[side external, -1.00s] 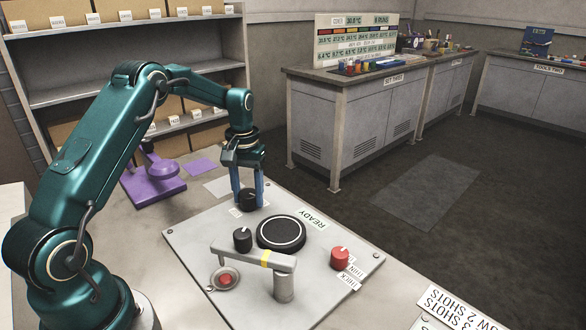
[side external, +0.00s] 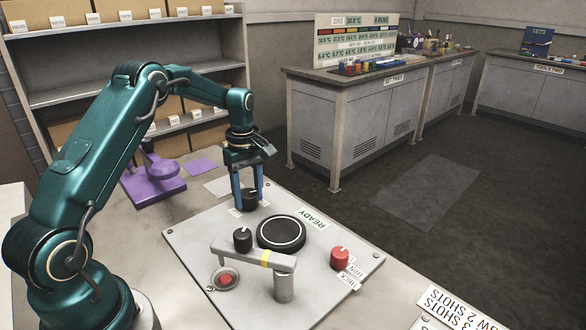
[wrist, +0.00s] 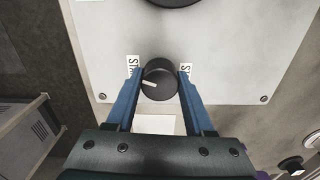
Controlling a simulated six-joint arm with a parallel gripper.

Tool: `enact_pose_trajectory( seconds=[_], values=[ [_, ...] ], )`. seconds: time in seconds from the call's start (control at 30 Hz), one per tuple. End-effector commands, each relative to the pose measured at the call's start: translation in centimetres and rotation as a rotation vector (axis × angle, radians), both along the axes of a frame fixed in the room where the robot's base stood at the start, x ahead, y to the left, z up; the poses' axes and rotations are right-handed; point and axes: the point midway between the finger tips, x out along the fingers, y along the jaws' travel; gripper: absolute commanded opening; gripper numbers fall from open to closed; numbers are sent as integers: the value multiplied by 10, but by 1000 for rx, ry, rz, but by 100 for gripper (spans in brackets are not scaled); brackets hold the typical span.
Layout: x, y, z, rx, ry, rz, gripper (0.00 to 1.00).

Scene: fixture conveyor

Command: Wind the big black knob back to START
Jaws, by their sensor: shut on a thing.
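My gripper (wrist: 161,84) points down and is shut on the black knob (wrist: 160,76) near the back corner of the grey plate, one blue finger on each side. The knob also shows between the fingers in the side view (side external: 250,198). In the wrist view its white pointer line lies toward the left finger. A white label (wrist: 132,66) beginning "St" lies left of the knob and another (wrist: 186,70) lies right; the fingers partly cover both, so I cannot read them fully.
The grey plate (side external: 190,240) also bears a smaller black knob (side external: 243,239), a large black disc (side external: 281,233), a red knob (side external: 340,258), a grey lever arm (side external: 250,256) and a red button (side external: 226,280). A purple fixture (side external: 155,190) stands at the back left.

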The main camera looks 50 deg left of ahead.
Motion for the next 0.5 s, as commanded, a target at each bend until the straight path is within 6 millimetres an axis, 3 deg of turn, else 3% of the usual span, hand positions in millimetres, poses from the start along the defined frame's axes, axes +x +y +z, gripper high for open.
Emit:
enact_pose_trajectory(
  seconds=[0.5],
  values=[
    [0, 0, 1, 0, 0, 306, 0]
  ],
)
